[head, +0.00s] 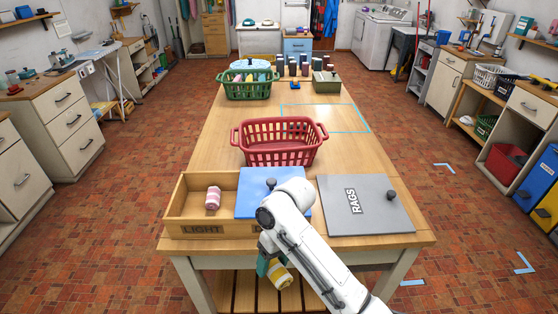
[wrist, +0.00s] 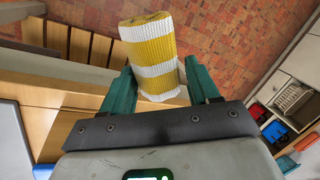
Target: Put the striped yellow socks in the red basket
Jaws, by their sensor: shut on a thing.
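The striped yellow socks, a yellow and white roll, are in my gripper (wrist: 158,82). In the wrist view the roll (wrist: 148,45) sits between the two green fingers, which close on its sides. In the head view the roll (head: 281,277) shows low in front of the table's front edge, beneath my white arm. Part of my gripper (head: 264,266) is hidden there by the arm. The red basket (head: 279,153) stands upright on the middle of the table, beyond my arm. Its visible inside looks empty.
A wooden box marked LIGHT (head: 190,231) holds a pink striped roll (head: 213,198). A blue lid (head: 250,205) and a grey RAGS lid (head: 385,215) lie beside it. A green basket (head: 248,90) and several dark rolls stand at the back. Table around the red basket is clear.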

